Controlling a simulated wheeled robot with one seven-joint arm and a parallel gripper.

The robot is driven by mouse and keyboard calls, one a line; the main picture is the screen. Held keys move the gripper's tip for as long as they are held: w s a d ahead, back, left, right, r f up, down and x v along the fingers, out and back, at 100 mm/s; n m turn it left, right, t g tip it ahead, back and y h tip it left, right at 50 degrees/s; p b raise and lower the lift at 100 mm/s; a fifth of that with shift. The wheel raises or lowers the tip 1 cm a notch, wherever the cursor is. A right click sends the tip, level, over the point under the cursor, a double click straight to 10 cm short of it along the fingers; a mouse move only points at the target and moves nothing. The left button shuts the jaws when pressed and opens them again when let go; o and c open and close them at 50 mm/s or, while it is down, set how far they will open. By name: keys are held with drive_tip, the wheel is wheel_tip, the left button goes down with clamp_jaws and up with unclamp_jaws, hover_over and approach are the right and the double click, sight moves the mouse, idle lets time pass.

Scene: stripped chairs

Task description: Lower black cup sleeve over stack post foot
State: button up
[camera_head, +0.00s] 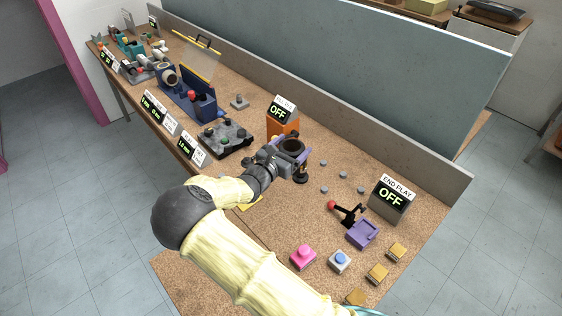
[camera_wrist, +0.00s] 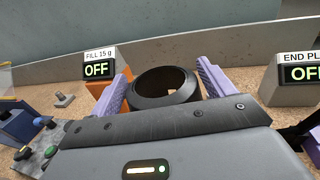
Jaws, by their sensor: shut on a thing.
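The black cup sleeve (camera_wrist: 165,88) is a short dark ring with an open bore. My gripper (camera_wrist: 163,90) has its two purple fingers shut on the sleeve from both sides in the wrist view. In the head view my gripper (camera_head: 290,150) holds the sleeve (camera_head: 291,146) above the bench, with its opening facing up. A dark post with a round base (camera_head: 301,174) stands just below and slightly right of the sleeve in the head view; this looks like the stack post foot. I cannot tell whether sleeve and post touch. The wrist view hides the post.
An orange unit with an "OFF" display (camera_head: 281,112) stands just behind my gripper. The END PLAY display (camera_head: 390,198), a red-knobbed lever (camera_head: 345,212) and a purple block (camera_head: 361,234) are to the right. Several small grey pegs (camera_head: 343,174) dot the bench. A low wall (camera_head: 400,160) runs behind.

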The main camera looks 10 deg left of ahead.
drive_tip(key=w+d+r+p, duration=0.1)
drive_tip(key=w+d+r, duration=0.1)
drive_tip(key=w, duration=0.3)
drive_tip(key=shift+w+d, duration=0.4)
drive_tip(key=shift+d, duration=0.2)
drive_tip(key=shift+f, duration=0.2)
drive_tip(key=shift+f+b, duration=3.35)
drive_tip(key=shift+f, duration=2.5)
drive_tip(key=shift+f+b, duration=0.8)
drive_tip(key=shift+f, duration=0.75)
drive_tip(key=o, duration=0.9)
drive_tip(key=b+v, duration=0.1)
drive_tip(key=v, duration=1.6)
drive_tip(key=shift+s+f+b, duration=0.15)
drive_tip(key=shift+s+b, duration=0.15)
